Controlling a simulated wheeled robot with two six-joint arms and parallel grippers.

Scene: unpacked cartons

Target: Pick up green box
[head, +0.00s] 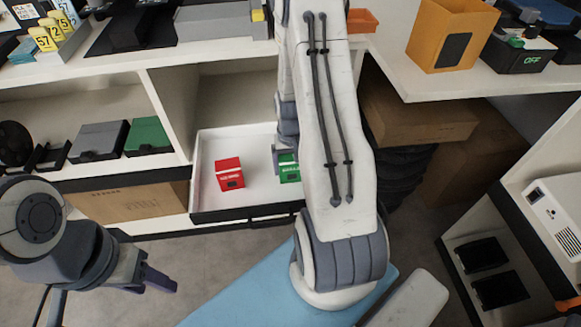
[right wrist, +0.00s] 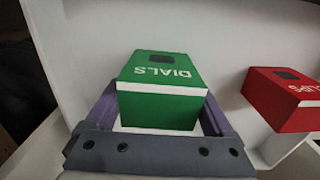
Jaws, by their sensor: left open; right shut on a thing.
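The green box (head: 289,175), partly hidden behind my right arm, is in the white drawer (head: 207,199) in the head view. In the right wrist view the green box (right wrist: 160,108), with white "DIALS" lettering on its lid, sits between the two fingers of my right gripper (right wrist: 160,118). The right gripper is shut on it. I cannot tell whether the box is lifted off the drawer floor. My left gripper (head: 160,281) is open and empty, low at the left in front of the shelving.
A red box (head: 229,173) stands in the same drawer, left of the green box. It also shows in the right wrist view (right wrist: 283,100). Drawer walls enclose both boxes. Shelves flank the drawer, with a green case (head: 147,136) at left and cartons (head: 415,115) at right.

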